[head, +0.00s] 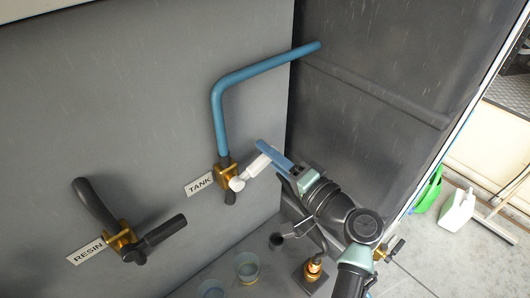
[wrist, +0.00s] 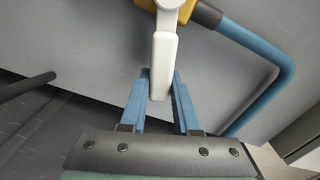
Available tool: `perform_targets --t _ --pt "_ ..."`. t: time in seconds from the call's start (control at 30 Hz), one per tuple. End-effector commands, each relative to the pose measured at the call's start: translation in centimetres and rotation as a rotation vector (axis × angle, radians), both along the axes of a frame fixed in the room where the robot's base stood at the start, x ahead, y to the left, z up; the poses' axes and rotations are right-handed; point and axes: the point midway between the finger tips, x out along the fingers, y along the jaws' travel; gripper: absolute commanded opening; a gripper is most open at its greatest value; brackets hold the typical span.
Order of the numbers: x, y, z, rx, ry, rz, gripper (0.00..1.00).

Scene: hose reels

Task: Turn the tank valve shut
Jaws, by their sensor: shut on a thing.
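The tank valve (head: 226,174) is a brass body on the grey wall, below the blue pipe, next to the TANK label (head: 199,184). Its white lever handle (head: 252,170) slants up and to the right in the head view, at an angle to the pipe's lower run. My gripper (head: 272,158) is at the lever's free end, with blue fingers. In the wrist view the white lever (wrist: 163,55) lies between the fingertips of my gripper (wrist: 161,84), which are closed on its end. The brass body (wrist: 186,10) is partly cut off at the top there.
The resin valve (head: 122,238) with a black lever is at lower left. Cups (head: 247,267) and a brass fitting (head: 313,269) are below my arm. A dark side wall (head: 375,85) stands close on the right. A white jug (head: 457,210) is on the floor beyond.

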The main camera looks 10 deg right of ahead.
Motion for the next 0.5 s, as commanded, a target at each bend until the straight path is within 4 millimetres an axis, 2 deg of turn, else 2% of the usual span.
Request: perform_targets --t 0.13,0.5 --pt "0.1 -0.3 -1.3 0.095 0.068 -0.003 0.0" --pt "0.2 -0.4 -2.7 0.239 0.163 -0.002 0.0"
